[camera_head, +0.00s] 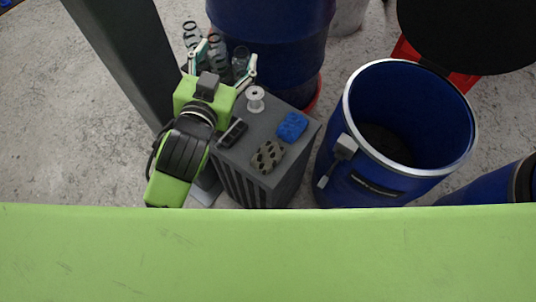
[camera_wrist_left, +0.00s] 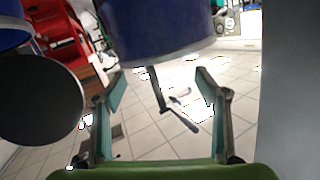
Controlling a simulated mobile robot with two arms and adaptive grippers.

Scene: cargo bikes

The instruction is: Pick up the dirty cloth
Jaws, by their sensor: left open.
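A crumpled, spotted brown-and-black piece (camera_head: 268,157), which looks like the dirty cloth, lies on top of a grey ribbed box (camera_head: 225,160) near its front edge. My left gripper (camera_head: 222,62) is open, beyond the back left of the box top and apart from the cloth. In the left wrist view, its open fingers (camera_wrist_left: 160,95) have nothing between them but background, and the cloth does not show. My right gripper is not in view.
A blue sponge (camera_head: 291,126), a white spool (camera_head: 255,99) and a dark small device (camera_head: 232,133) share the box top. An open blue drum (camera_head: 345,110) is right of the box; another blue drum (camera_head: 270,45) stands behind.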

